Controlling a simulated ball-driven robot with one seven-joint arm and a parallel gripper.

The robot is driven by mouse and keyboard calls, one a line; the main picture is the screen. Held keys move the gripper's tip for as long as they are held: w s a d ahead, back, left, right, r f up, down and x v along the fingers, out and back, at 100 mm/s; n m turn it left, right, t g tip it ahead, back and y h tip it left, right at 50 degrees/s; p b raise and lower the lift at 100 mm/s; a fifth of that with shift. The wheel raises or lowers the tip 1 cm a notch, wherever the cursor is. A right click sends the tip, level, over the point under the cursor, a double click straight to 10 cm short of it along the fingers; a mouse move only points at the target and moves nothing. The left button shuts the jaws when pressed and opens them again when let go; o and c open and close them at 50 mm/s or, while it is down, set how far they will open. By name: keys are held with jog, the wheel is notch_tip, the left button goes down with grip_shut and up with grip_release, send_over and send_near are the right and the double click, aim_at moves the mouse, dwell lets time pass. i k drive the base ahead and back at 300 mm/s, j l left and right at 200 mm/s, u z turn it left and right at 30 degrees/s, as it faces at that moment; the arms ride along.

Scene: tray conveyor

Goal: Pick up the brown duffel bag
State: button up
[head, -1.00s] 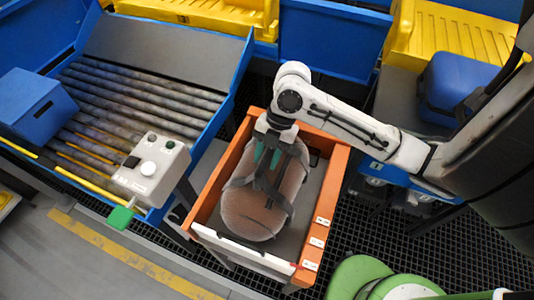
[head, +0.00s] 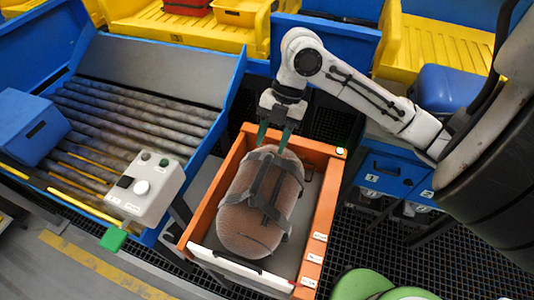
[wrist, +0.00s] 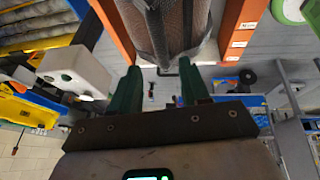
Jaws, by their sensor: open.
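The brown duffel bag (head: 242,223) lies in an orange tray (head: 326,208), with dark straps across its top. It also shows in the wrist view (wrist: 160,28), at the top middle beyond the fingers. My gripper (head: 274,138) is at the far end of the bag, near the tray's back wall. Its green fingers point down and stand apart. In the wrist view my gripper (wrist: 160,88) has a clear gap between its fingers, with no part of the bag between them.
A roller conveyor (head: 130,107) with a blue box (head: 28,125) is at left. A grey control box (head: 146,190) stands beside the tray. A blue case (head: 445,88) is at upper right, and green round objects (head: 365,285) are at the bottom.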

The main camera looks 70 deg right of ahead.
aim_at(254, 215)
jog(key=k, duration=1)
